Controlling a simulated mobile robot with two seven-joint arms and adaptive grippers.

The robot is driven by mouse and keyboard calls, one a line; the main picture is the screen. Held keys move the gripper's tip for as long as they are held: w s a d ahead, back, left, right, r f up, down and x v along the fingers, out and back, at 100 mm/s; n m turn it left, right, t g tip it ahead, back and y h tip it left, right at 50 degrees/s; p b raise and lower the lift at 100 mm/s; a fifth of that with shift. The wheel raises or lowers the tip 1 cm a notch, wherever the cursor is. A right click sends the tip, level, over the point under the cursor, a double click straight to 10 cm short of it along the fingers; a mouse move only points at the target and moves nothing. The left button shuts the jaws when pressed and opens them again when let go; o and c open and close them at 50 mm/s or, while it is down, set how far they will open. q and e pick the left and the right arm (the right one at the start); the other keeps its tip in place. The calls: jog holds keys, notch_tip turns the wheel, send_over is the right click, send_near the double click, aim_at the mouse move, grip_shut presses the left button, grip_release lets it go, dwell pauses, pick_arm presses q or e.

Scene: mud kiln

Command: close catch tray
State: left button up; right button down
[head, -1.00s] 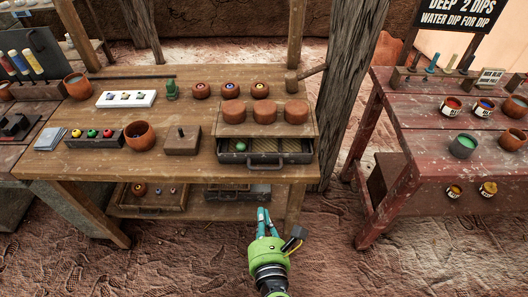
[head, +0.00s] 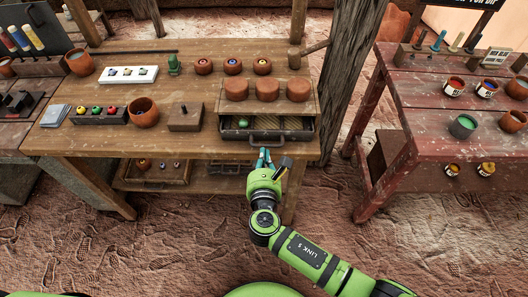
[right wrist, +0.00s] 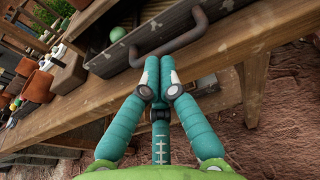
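The catch tray (head: 230,134) is a dark grey drawer beneath a wooden box (head: 225,97) on the brown table. It is pulled partly out, and a green ball (head: 243,123) lies inside it. In the right wrist view, the tray (right wrist: 110,66) has a dark bar handle (right wrist: 175,44) on its front. My right gripper (head: 264,154) is just in front of the tray, near the handle. In the right wrist view its teal fingertips (right wrist: 160,68) are together, with nothing seen between them. Whether they touch the handle is unclear. My left gripper is out of view.
Three clay discs (head: 267,89) sit on the wooden box. A wooden block (head: 186,118) and a clay cup (head: 143,112) stand to its left. A lower shelf holds a wooden drawer (head: 153,176). A thick post (head: 343,75) and a red table (head: 432,120) are to the right.

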jog(key=shift+w+f, duration=0.1)
jog(key=shift+w, duration=0.45)
